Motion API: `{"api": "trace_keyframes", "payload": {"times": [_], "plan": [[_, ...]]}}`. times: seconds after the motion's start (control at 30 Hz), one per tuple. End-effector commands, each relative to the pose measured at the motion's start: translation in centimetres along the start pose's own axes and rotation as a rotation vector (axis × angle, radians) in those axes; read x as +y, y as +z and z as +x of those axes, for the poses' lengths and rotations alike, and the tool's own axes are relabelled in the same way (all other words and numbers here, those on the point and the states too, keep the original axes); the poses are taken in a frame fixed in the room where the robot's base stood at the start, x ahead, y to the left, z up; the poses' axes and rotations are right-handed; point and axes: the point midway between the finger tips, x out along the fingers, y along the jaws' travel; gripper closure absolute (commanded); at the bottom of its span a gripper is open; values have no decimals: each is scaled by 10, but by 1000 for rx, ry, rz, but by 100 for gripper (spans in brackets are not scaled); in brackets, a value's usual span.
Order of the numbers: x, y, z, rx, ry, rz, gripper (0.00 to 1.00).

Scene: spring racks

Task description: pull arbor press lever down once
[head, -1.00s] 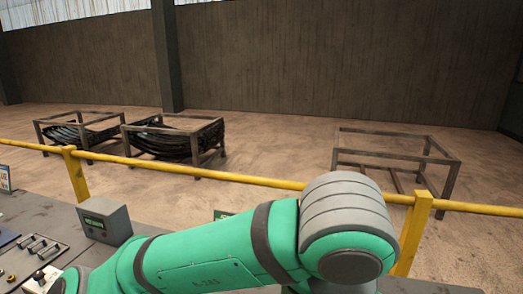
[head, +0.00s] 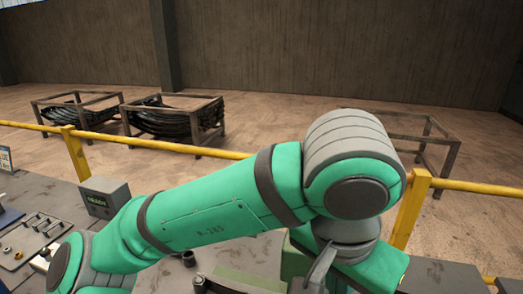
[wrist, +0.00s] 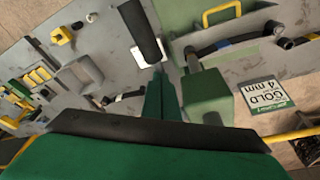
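An olive-green block (head: 297,262), which may be the arbor press, is partly hidden behind my arm at the bottom of the head view. In the wrist view a green box-shaped body (wrist: 207,97) with a dark round part stands right of centre. A black cylindrical bar (wrist: 140,32) at the top of the wrist view may be the lever grip; I cannot tell. My gripper's fingers are not clearly seen. A narrow dark-green upright shape (wrist: 162,100) rises above my wide green arm part; I cannot tell whether it is the gripper. No grasp is visible.
A control box (head: 106,199) and a panel of switches (head: 32,238) sit on the bench at left. A yellow rail (head: 190,150) runs behind the bench. Metal racks (head: 175,118) stand beyond.

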Motion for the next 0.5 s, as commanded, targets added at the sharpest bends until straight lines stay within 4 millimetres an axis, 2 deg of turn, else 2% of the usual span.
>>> {"api": "trace_keyframes", "payload": {"times": [0.5], "plan": [[-4, -16, -27, 1, 1, 1, 100]]}}
